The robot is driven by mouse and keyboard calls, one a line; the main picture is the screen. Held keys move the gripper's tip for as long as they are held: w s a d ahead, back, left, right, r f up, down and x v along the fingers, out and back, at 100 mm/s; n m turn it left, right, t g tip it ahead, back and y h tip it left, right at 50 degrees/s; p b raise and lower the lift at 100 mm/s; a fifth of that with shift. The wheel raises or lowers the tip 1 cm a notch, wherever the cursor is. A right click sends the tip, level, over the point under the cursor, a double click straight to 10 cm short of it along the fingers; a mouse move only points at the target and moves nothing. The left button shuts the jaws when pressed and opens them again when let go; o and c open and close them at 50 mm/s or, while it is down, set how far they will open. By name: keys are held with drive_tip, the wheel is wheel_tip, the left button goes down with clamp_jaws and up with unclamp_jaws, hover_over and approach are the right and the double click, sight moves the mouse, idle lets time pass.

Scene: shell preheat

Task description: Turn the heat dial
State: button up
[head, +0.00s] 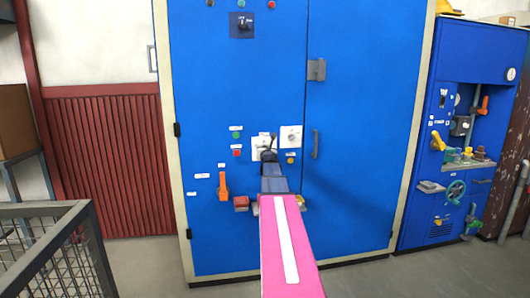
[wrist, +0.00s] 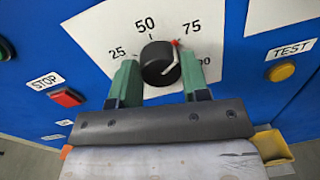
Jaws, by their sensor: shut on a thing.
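The heat dial (wrist: 157,64) is a round black knob on a white plate marked 25, 50, 75 and a partly hidden number ending in 00. Its white pointer with a red mark by its tip points up and right, close to the 75. My gripper (wrist: 160,72) is shut on the dial, with one green finger on each side of it. In the head view, my gripper (head: 268,156) is at the blue cabinet's front and covers most of the dial; part of its white plate (head: 257,142) shows.
A red STOP button (wrist: 68,97) is left of the dial and a yellow TEST button (wrist: 281,71) is to its right. An orange lever (head: 223,188) is lower left on the blue cabinet (head: 240,90). A metal railing (head: 45,210) stands at the left front.

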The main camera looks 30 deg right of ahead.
drive_tip(key=shift+m, duration=0.3)
idle(0.4)
drive_tip(key=o, duration=0.9)
drive_tip(key=shift+s, duration=0.15)
drive_tip(key=v, duration=1)
drive_tip(key=shift+s+a, duration=0.15)
drive_tip(key=shift+s, duration=0.1)
